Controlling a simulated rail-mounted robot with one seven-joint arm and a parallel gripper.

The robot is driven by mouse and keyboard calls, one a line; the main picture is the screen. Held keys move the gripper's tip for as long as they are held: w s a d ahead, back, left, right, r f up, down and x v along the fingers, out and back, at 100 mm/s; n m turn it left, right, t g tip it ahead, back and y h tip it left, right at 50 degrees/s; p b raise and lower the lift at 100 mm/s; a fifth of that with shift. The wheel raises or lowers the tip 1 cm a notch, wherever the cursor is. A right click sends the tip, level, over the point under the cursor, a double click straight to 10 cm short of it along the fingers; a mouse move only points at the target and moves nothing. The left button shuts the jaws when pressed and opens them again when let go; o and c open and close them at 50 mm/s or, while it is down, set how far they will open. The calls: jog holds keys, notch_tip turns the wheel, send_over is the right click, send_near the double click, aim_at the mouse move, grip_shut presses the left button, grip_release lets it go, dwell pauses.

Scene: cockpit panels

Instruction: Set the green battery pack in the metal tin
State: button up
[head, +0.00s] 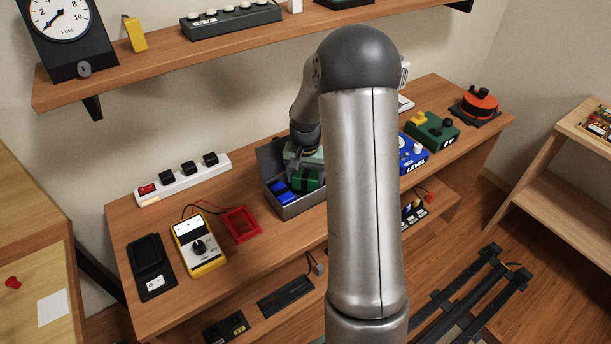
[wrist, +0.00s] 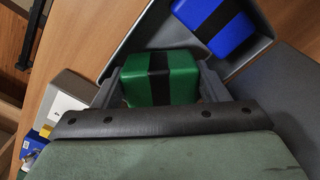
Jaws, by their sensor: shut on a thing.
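The green battery pack (wrist: 160,80) has a black band and sits between the fingers of my gripper (wrist: 160,90) in the wrist view. In the head view the green pack (head: 306,180) shows at the metal tin (head: 300,208), a grey box with its lid open behind it. The tin's wall (wrist: 135,42) also shows in the wrist view. A blue battery pack (head: 283,192) with a black band lies inside the tin, left of the green one. My gripper is shut on the green pack, within the tin's outline. I cannot tell whether the pack touches the tin's floor.
On the desk, a yellow multimeter (head: 199,246), a red tray (head: 241,223) and a black device (head: 150,266) stand left of the tin. A white power strip (head: 184,178) lies behind. A blue box (head: 412,153) and a green box (head: 433,130) stand to the right.

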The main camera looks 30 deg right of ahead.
jog(key=shift+f, duration=0.25)
jog(key=o, duration=0.9)
jog(key=shift+r, duration=0.15)
